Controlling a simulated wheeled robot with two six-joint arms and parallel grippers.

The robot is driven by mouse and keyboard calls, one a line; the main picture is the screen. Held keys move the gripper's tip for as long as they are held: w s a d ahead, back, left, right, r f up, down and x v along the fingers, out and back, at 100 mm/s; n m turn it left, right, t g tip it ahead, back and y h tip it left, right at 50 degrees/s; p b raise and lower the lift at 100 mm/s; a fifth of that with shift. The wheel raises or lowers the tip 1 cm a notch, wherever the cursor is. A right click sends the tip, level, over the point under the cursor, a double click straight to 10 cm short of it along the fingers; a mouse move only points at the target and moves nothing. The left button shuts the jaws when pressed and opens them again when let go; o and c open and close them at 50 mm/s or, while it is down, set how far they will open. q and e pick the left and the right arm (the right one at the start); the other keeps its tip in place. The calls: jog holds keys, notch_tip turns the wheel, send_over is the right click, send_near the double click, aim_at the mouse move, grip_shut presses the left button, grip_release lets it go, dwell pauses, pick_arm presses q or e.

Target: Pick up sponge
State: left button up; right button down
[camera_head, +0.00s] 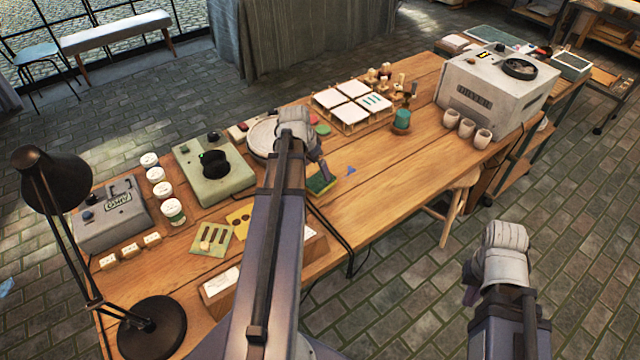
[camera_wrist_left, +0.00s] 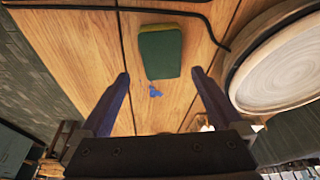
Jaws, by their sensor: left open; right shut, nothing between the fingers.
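The sponge (camera_head: 320,184) is a dark green block with a yellow edge, lying on the wooden table near its front edge. In the left wrist view the sponge (camera_wrist_left: 160,54) lies flat just beyond the fingertips, roughly centred between them. My left gripper (camera_wrist_left: 161,73) is open and empty, its two dark blue fingers spread on either side of the sponge's line. In the head view my left gripper (camera_head: 321,172) hangs over the table by the sponge and partly hides it. My right gripper (camera_head: 471,294) is off the table's front side, over the floor, shut and empty.
A round wheel (camera_wrist_left: 285,65) stands close beside the sponge. A black cable (camera_wrist_left: 226,46) runs past it. A small blue mark (camera_wrist_left: 155,92) lies nearby. Table between is clear.

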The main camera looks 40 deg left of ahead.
aim_at(319, 181)
pick_arm(q)
jog(key=shift+b+x, duration=3.75)
jog(key=shift+x, duration=0.15)
jog(key=shift+s+a+f, duration=0.15)
jog(key=shift+a+f, duration=0.05)
jog(key=shift+f, duration=0.05)
jog(key=c, duration=1.1)
jog(key=shift+c, duration=0.3)
jog(key=shift+r, duration=0.1)
notch_tip(319, 181, up, 10)
jog(key=p, duration=1)
jog(key=shift+r, duration=0.1)
